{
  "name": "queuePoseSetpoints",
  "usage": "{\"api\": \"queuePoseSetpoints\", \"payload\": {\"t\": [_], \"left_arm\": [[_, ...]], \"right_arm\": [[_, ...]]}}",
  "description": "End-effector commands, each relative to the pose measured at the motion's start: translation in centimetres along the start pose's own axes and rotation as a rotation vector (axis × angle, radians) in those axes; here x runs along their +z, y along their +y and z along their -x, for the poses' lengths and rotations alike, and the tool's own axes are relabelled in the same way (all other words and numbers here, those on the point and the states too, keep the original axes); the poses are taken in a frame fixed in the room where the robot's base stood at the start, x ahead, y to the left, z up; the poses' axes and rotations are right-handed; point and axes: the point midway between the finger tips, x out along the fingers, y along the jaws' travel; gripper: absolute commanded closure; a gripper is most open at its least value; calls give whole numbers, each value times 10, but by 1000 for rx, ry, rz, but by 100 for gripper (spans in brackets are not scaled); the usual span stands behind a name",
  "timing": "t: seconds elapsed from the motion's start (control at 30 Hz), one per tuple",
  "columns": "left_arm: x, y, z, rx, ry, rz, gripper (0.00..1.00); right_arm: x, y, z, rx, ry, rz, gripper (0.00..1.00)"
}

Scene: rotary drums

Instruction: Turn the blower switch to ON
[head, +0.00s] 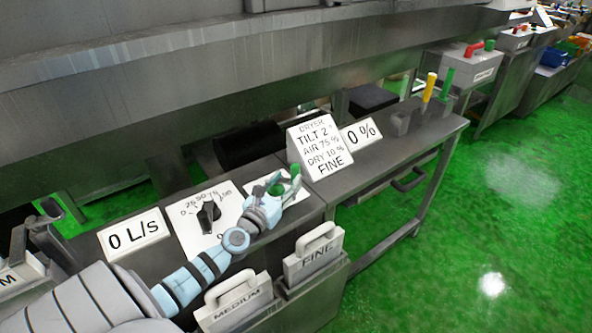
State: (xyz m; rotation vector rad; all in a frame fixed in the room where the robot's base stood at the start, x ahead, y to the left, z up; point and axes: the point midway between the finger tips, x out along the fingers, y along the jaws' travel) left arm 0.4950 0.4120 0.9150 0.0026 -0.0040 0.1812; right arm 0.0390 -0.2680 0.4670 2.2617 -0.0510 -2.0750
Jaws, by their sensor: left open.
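My left gripper (283,180) is open above a white plate (256,186) on the steel bench, its fingers pointing away. A small green knob (276,189), which looks like the blower switch, shows between or just behind the fingers. The gripper covers most of the plate, so I cannot read its label or the switch position. I cannot tell whether the fingers touch the knob. My right gripper is not in view.
Left of the gripper are a black dial (208,214) and a "0 L/s" sign (134,234). Behind stand a "DRYER" card (320,145) and a "0 %" sign (361,134). Handled "MEDIUM" (236,302) and "FINE" (313,258) plates stand in front. Green floor is clear at right.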

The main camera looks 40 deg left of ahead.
Motion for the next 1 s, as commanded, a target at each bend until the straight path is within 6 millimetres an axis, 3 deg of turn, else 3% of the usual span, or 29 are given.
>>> {"api": "queuePoseSetpoints", "payload": {"t": [0.1,0.2,0.33,0.57,0.83,1.0], "left_arm": [[0,0,-29,1,-3,2,58],[-2,-1,-45,1,-2,2,58],[-2,-2,-55,-2,0,3,58],[-1,-2,-57,-2,0,3,58],[-1,-2,-56,-2,0,3,98],[-1,-1,-56,-2,0,3,100]], "right_arm": [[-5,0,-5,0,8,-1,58],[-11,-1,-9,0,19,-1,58],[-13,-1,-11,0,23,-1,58],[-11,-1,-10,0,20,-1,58],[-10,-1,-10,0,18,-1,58],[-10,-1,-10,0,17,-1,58]]}}
